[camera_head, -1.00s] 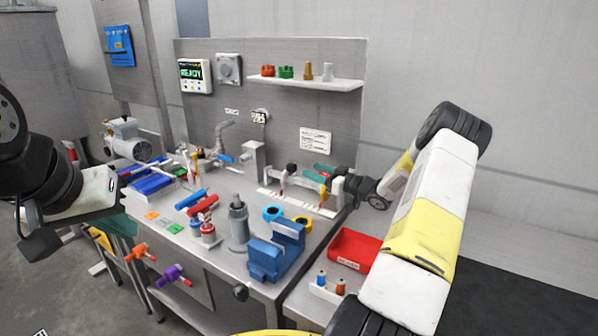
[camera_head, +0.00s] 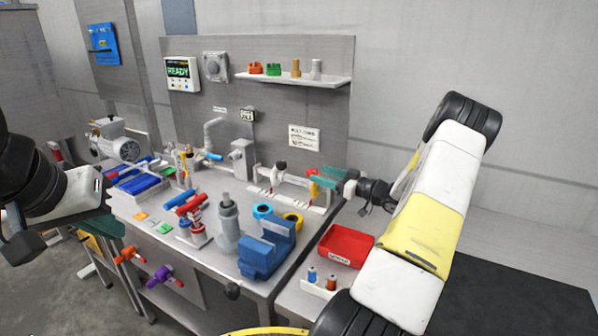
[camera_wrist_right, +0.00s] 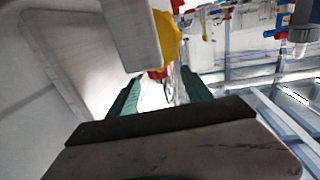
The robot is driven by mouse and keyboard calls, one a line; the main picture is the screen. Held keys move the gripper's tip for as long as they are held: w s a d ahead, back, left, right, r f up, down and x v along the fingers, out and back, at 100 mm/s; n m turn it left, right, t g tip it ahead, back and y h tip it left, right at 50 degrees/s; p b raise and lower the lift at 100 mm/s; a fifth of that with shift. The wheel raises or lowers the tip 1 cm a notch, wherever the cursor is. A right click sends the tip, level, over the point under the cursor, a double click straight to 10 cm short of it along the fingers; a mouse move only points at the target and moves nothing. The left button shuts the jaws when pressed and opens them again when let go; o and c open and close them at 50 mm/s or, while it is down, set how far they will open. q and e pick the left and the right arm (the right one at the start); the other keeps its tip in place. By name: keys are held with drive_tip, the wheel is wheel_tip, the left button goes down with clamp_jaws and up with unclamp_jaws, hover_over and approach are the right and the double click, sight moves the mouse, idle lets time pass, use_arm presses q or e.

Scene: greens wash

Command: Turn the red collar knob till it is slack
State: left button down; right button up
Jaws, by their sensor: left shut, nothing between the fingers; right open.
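The red collar knob (camera_head: 313,173) is small and partly hidden at the right end of the pale rail fixture (camera_head: 290,198) on the bench. In the right wrist view a red part (camera_wrist_right: 158,74) shows between the fingers, partly behind a yellow piece (camera_wrist_right: 168,42) and a grey block. My right gripper (camera_head: 327,176) has teal fingers, open, just right of the knob; its fingers also show in the wrist view (camera_wrist_right: 160,85). I cannot tell whether they touch it. My left gripper (camera_head: 112,229) is shut and empty, off the bench's left side.
A red bin (camera_head: 346,246) and a small rack with two bottles (camera_head: 322,279) stand below my right arm. A blue vise-like block (camera_head: 268,250) and a grey cylinder (camera_head: 228,228) stand at the bench front. A shelf (camera_head: 295,79) hangs behind.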

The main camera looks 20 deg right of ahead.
sight(313, 170)
drive_tip(key=x, duration=0.4)
drive_tip(key=shift+w+a, duration=0.2)
drive_tip(key=shift+w, duration=0.05)
idle(0.6)
clamp_jaws()
